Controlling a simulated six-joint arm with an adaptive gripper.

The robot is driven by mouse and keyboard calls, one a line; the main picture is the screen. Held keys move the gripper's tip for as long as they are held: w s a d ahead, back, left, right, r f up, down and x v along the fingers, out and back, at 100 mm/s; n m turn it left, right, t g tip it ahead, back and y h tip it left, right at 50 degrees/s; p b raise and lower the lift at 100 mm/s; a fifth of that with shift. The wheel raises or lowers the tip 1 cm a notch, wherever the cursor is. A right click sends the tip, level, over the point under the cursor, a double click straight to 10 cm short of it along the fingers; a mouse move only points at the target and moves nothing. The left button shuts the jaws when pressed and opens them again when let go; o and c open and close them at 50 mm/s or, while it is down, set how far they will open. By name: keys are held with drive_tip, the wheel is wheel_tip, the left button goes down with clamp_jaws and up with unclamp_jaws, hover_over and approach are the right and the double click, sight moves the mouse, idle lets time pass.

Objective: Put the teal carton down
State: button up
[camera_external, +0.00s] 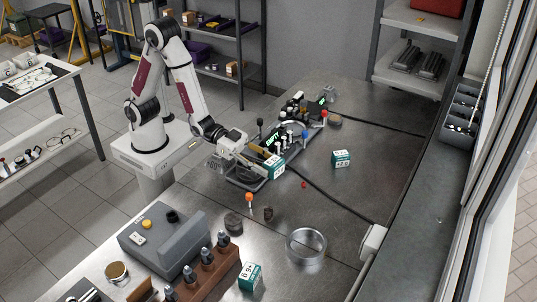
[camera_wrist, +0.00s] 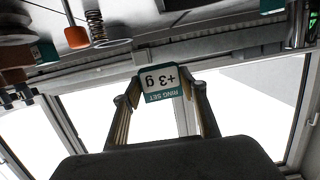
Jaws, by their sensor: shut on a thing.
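In the external view my gripper (camera_external: 262,160) holds the carton (camera_external: 275,168) over or beside the near part of a dark tray of engine parts (camera_external: 243,184). I cannot tell whether the carton's underside touches anything.
Another teal carton (camera_external: 341,158) stands on the right of the metal bench, and one more (camera_external: 250,277) at the front. Bare bench lies right of the tray.

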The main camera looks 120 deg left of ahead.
drive_tip(key=d, duration=0.1)
drive_tip(key=n+g+y, duration=0.1)
drive_tip(key=n+y, duration=0.3)
drive_tip(key=y, duration=0.2)
hover_over(201, 199)
drive_tip(key=shift+f, duration=0.45)
idle(0.3)
drive_tip(key=shift+f, duration=0.15)
drive_tip(key=shift+n, duration=0.3)
drive_tip(key=shift+f, duration=2.8)
drive_tip(key=shift+f, duration=0.1)
drive_tip(key=shift+f, duration=1.75)
drive_tip(key=shift+f, duration=0.15)
